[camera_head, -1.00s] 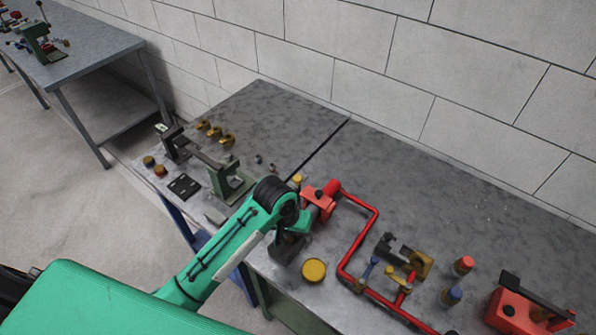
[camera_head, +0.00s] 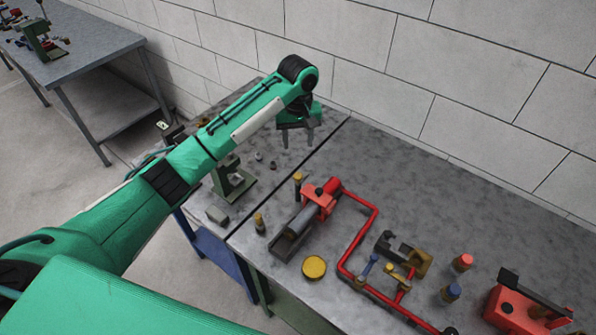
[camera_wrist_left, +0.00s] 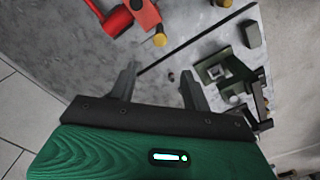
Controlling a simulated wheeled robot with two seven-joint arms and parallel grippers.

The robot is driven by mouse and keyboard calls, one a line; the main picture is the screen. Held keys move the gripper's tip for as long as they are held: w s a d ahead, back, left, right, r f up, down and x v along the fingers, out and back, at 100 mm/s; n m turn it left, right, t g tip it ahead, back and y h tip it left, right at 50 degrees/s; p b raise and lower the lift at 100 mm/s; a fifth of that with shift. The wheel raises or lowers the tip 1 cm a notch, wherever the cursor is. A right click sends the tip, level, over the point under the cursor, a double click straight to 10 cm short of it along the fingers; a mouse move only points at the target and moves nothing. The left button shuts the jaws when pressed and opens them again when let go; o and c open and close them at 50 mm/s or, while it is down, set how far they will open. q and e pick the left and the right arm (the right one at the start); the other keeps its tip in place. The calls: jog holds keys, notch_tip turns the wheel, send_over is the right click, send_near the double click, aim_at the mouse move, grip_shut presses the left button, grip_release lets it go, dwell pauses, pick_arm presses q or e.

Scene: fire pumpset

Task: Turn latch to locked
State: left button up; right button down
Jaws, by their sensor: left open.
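My left gripper (camera_head: 298,140) is open and empty above the rear of the bench, close to the seam. In the left wrist view its two fingers (camera_wrist_left: 158,78) are spread with nothing between them. I cannot tell which part is the latch. My right gripper is not in view.
A green bracket (camera_head: 236,184) stands beneath my left arm, which hides part of the left bench. A yellow disc (camera_head: 314,267), small brass-topped pieces (camera_head: 260,223) and a red block (camera_head: 512,306) stand on the bench. A block wall rises behind. The right rear surface is clear.

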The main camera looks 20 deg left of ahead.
aim_at(298, 175)
pick_arm(q)
notch_tip(298, 175, down, 13)
jog(key=p, duration=0.4)
jog(key=shift+r, duration=0.1)
jog(key=shift+f, duration=0.35)
jog(key=c, duration=1)
